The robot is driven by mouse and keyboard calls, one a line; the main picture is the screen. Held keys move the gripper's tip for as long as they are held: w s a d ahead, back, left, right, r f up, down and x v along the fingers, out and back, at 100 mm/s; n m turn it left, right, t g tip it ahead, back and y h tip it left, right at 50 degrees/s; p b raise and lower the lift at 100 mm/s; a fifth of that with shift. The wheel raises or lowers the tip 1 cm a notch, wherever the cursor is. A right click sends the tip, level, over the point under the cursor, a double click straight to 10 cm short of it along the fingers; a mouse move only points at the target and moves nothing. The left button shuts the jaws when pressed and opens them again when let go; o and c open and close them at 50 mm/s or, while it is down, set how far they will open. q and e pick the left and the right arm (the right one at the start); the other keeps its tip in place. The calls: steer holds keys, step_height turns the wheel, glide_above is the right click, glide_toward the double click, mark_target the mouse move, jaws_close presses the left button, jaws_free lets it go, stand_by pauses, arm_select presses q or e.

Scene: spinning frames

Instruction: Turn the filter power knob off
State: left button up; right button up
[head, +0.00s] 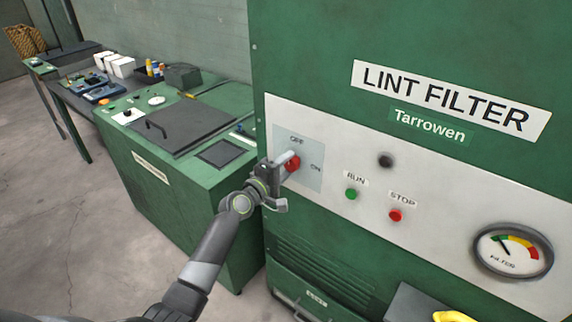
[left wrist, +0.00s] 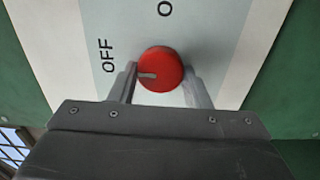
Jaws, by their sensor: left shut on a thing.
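The red filter power knob (head: 292,162) sits on a pale plate (head: 314,180) at the left of the lint filter's white panel, with OFF above it and ON to its right. My left gripper (head: 281,166) is shut on the knob. In the left wrist view the knob (left wrist: 161,69) is between the two fingers (left wrist: 160,84). Its grey pointer mark (left wrist: 147,75) points left, to the side where OFF (left wrist: 108,55) is printed. The ON label is partly cut off at the top there. My right gripper is not in view.
On the panel are a green RUN button (head: 351,194), a red STOP button (head: 396,215), a black round part (head: 386,160) and a gauge (head: 513,251). A green machine (head: 185,200) stands close at the left. A yellow object (head: 455,316) shows at the bottom edge.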

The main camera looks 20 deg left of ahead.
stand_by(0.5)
arm_select(q)
steer(key=o, duration=0.9)
steer(key=shift+o, duration=0.2)
steer(key=b+v, duration=0.1)
steer(key=v, duration=1.6)
steer(key=shift+s, duration=0.2)
steer(key=shift+a, duration=0.1)
